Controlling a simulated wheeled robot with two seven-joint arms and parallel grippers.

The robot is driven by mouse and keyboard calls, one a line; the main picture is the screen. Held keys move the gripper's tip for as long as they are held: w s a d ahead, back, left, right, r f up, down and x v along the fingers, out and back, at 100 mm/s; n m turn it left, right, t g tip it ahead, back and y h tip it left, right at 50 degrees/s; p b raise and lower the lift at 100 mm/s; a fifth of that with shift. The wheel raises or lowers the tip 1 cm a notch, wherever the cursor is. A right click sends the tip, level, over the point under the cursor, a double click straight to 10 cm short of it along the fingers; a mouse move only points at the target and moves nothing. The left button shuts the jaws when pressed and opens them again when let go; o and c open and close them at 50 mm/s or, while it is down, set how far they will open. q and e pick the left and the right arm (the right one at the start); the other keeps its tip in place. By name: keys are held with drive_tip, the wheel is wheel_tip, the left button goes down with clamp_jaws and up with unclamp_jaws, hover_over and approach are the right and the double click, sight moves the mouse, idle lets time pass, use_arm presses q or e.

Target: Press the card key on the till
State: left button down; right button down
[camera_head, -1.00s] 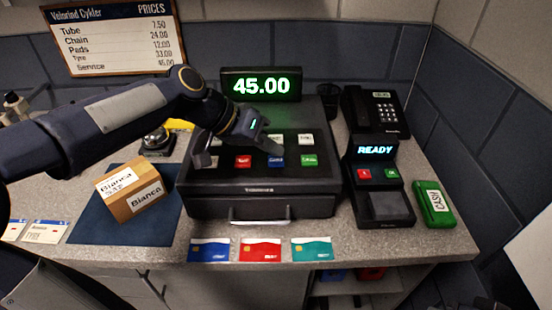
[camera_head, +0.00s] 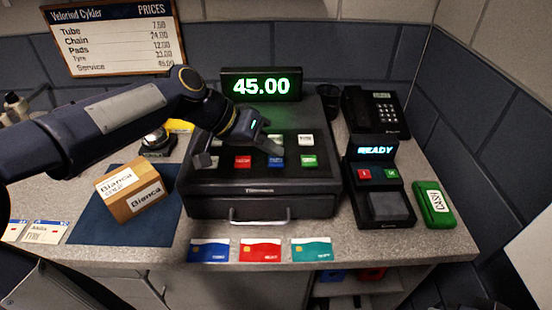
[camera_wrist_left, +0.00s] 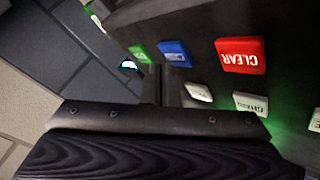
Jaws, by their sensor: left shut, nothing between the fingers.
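The black till (camera_head: 262,203) stands on the counter, its display (camera_head: 261,85) reading 45.00. Its front keys include a red key (camera_head: 243,161), a blue key (camera_head: 277,161) and a green key (camera_head: 309,160), with white keys (camera_head: 305,139) behind. I cannot read which one says card. My left gripper (camera_head: 279,150) is shut and empty, low over the keypad just behind the blue key. In the left wrist view its fingers (camera_wrist_left: 158,83) are beside the blue key (camera_wrist_left: 174,53); contact cannot be told. The red CLEAR key (camera_wrist_left: 240,54) shows right of it. My right gripper is out of view.
A card terminal (camera_head: 382,222) reading READY and a green CASH box (camera_head: 434,205) stand to the right, a telephone (camera_head: 375,111) behind. A cardboard box (camera_head: 132,193) sits on a blue mat (camera_head: 105,227) at left. Cards (camera_head: 260,250) line the counter's front edge.

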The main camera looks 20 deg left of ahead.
sight(270, 162)
use_arm(q)
drive_tip(key=shift+f, duration=0.1)
idle(0.4)
drive_tip(key=shift+f+b, duration=0.35)
drive_tip(key=shift+b, duration=0.15)
drive_tip(key=shift+f, duration=0.15)
drive_tip(key=shift+r, duration=0.65)
wheel_tip(270, 162, up, 6)
drive_tip(key=p, duration=0.5)
idle(0.3)
idle(0.8)
